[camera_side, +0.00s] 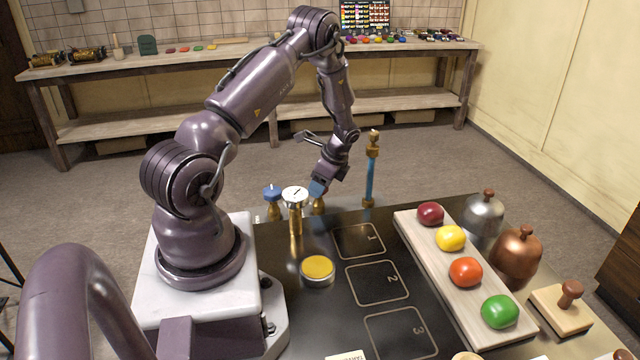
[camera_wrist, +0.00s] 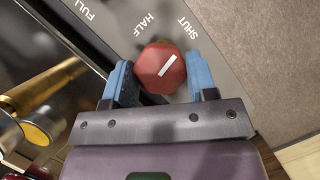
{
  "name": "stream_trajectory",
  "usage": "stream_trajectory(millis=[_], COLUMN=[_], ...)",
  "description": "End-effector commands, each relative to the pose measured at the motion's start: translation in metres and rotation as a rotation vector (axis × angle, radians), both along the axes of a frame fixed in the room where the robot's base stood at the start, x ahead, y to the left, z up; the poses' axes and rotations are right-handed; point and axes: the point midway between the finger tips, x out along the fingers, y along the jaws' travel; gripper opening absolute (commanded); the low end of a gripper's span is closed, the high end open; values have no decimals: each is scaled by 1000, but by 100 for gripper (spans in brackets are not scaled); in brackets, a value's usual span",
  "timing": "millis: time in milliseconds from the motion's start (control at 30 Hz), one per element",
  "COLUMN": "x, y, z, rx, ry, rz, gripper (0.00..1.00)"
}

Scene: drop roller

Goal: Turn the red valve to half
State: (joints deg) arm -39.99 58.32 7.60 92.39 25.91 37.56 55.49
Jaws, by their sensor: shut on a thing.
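The red valve (camera_wrist: 160,68) is a faceted red knob with a white pointer line, seen from above in the wrist view. The line slants to the upper right, closer to the SHUT mark (camera_wrist: 187,28) than to the HALF mark (camera_wrist: 145,25). The FULL mark (camera_wrist: 85,10) is farther left. My gripper (camera_wrist: 162,78) is shut on the knob, one blue finger on each side. In the side view my gripper (camera_side: 318,188) is at the far edge of the dark table, over a brass stem (camera_side: 317,206); the red knob is hidden there.
A blue-topped valve (camera_side: 272,192) and a white dial on a brass post (camera_side: 295,196) stand close left of my gripper. A blue column with brass fittings (camera_side: 371,175) stands close right. A yellow-topped puck (camera_side: 317,268) and a board of coloured balls (camera_side: 410,228) are nearer.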

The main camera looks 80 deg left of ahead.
Motion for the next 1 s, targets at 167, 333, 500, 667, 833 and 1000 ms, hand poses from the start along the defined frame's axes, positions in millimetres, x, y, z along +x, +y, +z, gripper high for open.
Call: stream_trajectory(millis=[167, 333, 500, 667, 833, 1000], x=[1, 1, 1, 1, 1, 0], y=[1, 2, 2, 3, 3, 4], z=[0, 0, 1, 0, 1, 1], rx=[0, 0, 1, 0, 0, -1], ry=[-1, -1, 0, 0, 0, 1], rz=[166, 329, 491, 643, 804, 963], gripper=[29, 29, 29, 29, 29, 29])
